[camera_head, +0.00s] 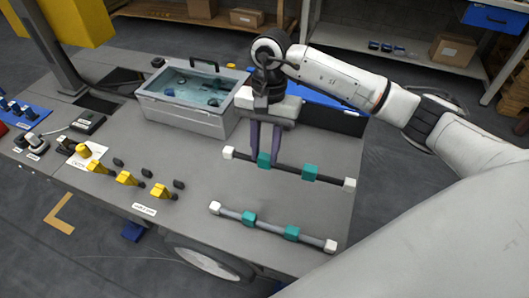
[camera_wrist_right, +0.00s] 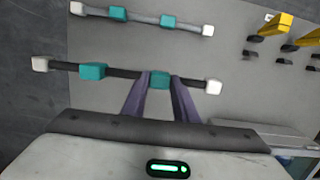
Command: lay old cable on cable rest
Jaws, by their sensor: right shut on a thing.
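A dark cable (camera_head: 290,172) with white end blocks and two teal blocks is at the right side of the grey top. My right gripper (camera_head: 264,157) comes down from behind, with its fingers on either side of the cable's left teal block. The right wrist view also shows this cable (camera_wrist_right: 124,73) with the fingers (camera_wrist_right: 160,80) shut on that teal block. A lighter grey cable (camera_head: 270,228) of the same form lies in front of it, apart from the gripper. I cannot tell for sure which part is the cable rest. My left gripper is not in view.
Several yellow holders (camera_head: 127,179) stand to the left, beside a small white label (camera_head: 144,210) that is too small to read surely. A grey bin (camera_head: 185,119) with a clear-looking top stands behind. The grey surface (camera_head: 215,180) between holders and cables is clear.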

